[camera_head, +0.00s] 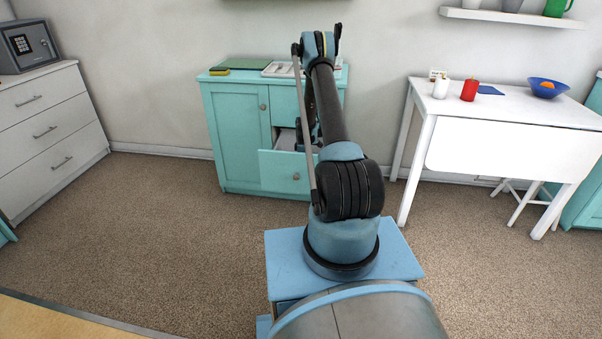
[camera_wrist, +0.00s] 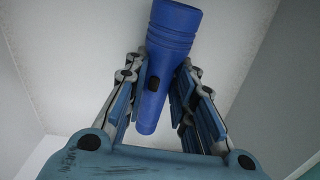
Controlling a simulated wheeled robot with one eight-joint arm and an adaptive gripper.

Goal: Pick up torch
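The torch (camera_wrist: 160,80) is blue with a wider ribbed head and a small dark switch on its body. In the wrist view it lies across the upper middle, head toward the top edge. My gripper (camera_wrist: 161,82) has its fingers closed in on both sides of the torch body, seemingly touching it. The torch is inside a pale-floored space, apparently the open drawer (camera_head: 283,172) of the teal cabinet (camera_head: 237,135). I cannot tell whether it touches the floor there. In the head view my arm reaches down to this drawer and hides the gripper's fingers and the torch.
The drawer's pale walls (camera_wrist: 70,40) rise close around my gripper. A tray (camera_head: 280,69) and a green board (camera_head: 243,63) lie on the cabinet top. A white table (camera_head: 500,108) stands at right and a white chest of drawers (camera_head: 48,130) at left. Carpet between is clear.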

